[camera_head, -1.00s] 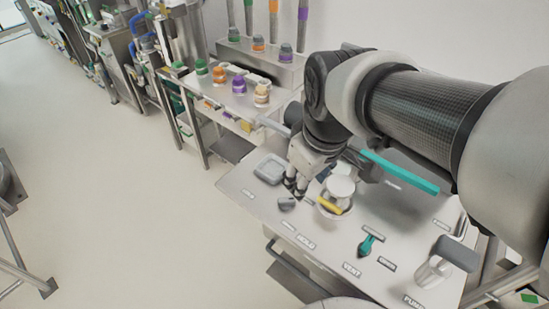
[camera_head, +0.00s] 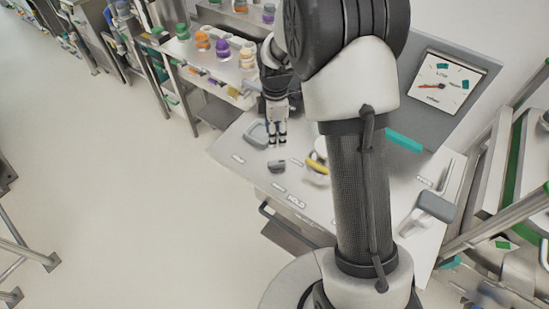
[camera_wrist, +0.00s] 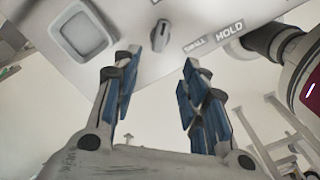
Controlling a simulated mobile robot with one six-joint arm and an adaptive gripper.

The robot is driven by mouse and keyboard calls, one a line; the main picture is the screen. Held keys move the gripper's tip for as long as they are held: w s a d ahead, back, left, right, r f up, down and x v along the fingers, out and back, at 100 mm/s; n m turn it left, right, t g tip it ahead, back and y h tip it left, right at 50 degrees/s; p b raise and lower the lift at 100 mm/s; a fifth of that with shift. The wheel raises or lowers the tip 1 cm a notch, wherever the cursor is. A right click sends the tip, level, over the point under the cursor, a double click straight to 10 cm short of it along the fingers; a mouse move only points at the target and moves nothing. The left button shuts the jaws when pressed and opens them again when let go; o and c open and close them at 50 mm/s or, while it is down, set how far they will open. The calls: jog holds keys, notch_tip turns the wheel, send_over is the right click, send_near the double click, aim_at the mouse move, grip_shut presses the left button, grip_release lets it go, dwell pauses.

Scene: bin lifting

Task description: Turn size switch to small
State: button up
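The size switch is a small dark grey knob (camera_head: 277,166) on the light panel (camera_head: 235,150). In the wrist view the knob (camera_wrist: 159,36) lies at the top centre, with a "SMALL" label (camera_wrist: 195,45) to its right. My gripper (camera_head: 277,142) is just behind the knob in the head view, pointing down. In the wrist view my gripper (camera_wrist: 155,64) has its two blue-padded fingers spread apart with nothing between them. The knob is beyond the fingertips, not between them. The switch's exact setting is hard to tell.
A grey square-rimmed recess (camera_head: 256,134) is left of my gripper, also in the wrist view (camera_wrist: 84,32). A yellow handle (camera_head: 316,162) is to the right, partly hidden by my arm. A "HOLD" label (camera_wrist: 230,29) is close by. A grey lever (camera_head: 436,207) stands further right.

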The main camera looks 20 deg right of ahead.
aim_at(275, 162)
notch_tip(275, 162, down, 15)
jog(key=b, duration=0.2)
jog(key=shift+r+b, duration=0.15)
jog(key=shift+b, duration=0.25)
jog(key=shift+c, duration=0.4)
grip_shut()
